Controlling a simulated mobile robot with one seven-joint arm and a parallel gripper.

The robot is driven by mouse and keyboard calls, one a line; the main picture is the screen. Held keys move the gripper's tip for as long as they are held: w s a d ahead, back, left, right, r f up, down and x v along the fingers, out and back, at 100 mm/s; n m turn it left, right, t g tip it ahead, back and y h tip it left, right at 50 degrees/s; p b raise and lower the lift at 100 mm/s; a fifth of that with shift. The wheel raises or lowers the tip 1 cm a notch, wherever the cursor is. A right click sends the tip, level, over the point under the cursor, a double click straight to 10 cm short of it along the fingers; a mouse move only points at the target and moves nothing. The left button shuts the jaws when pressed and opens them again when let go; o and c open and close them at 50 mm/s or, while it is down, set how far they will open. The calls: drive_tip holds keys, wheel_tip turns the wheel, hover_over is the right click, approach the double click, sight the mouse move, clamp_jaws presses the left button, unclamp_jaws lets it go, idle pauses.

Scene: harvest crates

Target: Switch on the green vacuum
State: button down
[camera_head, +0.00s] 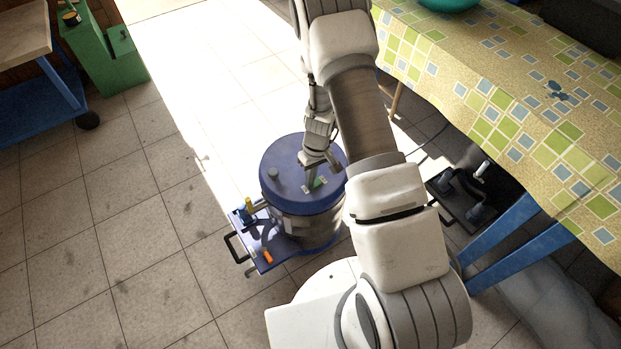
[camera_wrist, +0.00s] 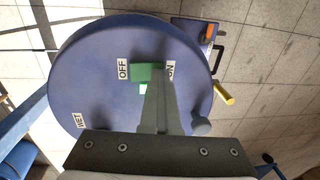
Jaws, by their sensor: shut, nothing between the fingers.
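A vacuum with a blue drum and blue lid (camera_head: 287,160) stands on the floor, on a blue wheeled base. Its lid fills much of the wrist view (camera_wrist: 95,60). The green on it is a switch (camera_head: 320,182) on the lid. In the wrist view the green switch (camera_wrist: 147,72) lies between an OFF label (camera_wrist: 124,69) and an ON label (camera_wrist: 171,69). My gripper (camera_wrist: 158,92) is shut and empty, its fingertips right at the switch and partly covering it. I cannot tell whether they touch it or which way it is set.
A table with a patterned cloth (camera_head: 480,70) stands at the right, with blue legs and a dark object (camera_head: 470,190) below. A green cabinet (camera_head: 105,50) and a blue trolley (camera_head: 40,110) are at the upper left. Tiled floor (camera_head: 110,220) is clear at the left.

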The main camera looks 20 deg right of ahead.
drive_tip(key=shift+w+d+r, duration=0.15)
drive_tip(key=shift+w+d, duration=0.1)
drive_tip(key=shift+d, duration=0.5)
wheel_tip(320, 180, up, 14)
drive_tip(key=a+p, duration=0.1)
drive_tip(key=p, duration=0.4)
drive_tip(key=shift+s+a, duration=0.3)
